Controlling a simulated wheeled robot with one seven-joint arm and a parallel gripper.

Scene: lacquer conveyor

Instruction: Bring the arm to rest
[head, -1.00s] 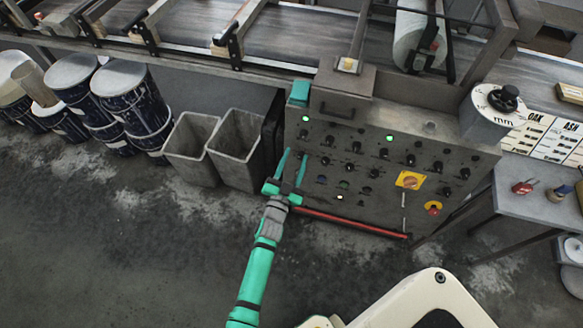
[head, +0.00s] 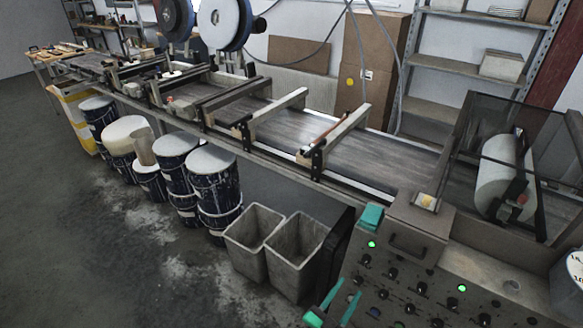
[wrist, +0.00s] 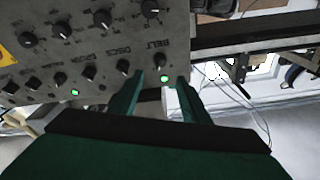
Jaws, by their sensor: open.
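My gripper (head: 335,298) shows at the bottom edge of the head view, with only its green fingers in sight; the rest of my arm is out of frame. The fingers are apart with nothing between them. They are in front of the left part of the grey control panel (head: 408,290), which carries black knobs and lit green lamps. In the wrist view the open fingers (wrist: 155,95) point at the same panel (wrist: 110,60), close to its knob marked BELT (wrist: 150,8) and a green lamp (wrist: 164,78). I cannot tell whether they touch it.
Two grey bins (head: 295,255) stand left of the panel. Several dark drums (head: 213,185) stand along the conveyor (head: 375,165). The floor (head: 70,230) at left is clear.

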